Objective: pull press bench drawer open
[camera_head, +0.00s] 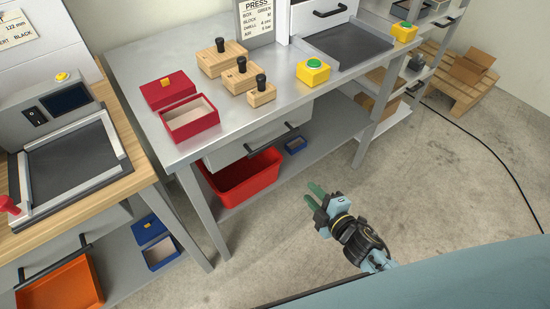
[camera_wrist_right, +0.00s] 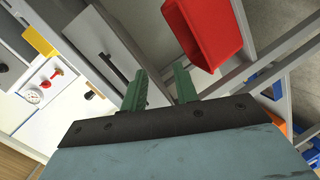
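The press bench (camera_head: 130,75) is a grey metal table. Its drawer (camera_head: 235,151) has a light grey front under the tabletop edge, and I see no interior of it. The drawer has a dark bar handle (camera_head: 272,141). My right gripper (camera_head: 316,194) has green fingers that stand apart and are empty. It is in front of the bench, below and to the right of the handle, not touching it. In the right wrist view the drawer (camera_wrist_right: 93,36) and its handle (camera_wrist_right: 113,67) show beyond the fingers (camera_wrist_right: 160,86). My left gripper is not in view.
A red box (camera_head: 191,122), wooden blocks with knobs (camera_head: 241,77) and a green button (camera_head: 313,69) are on top.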

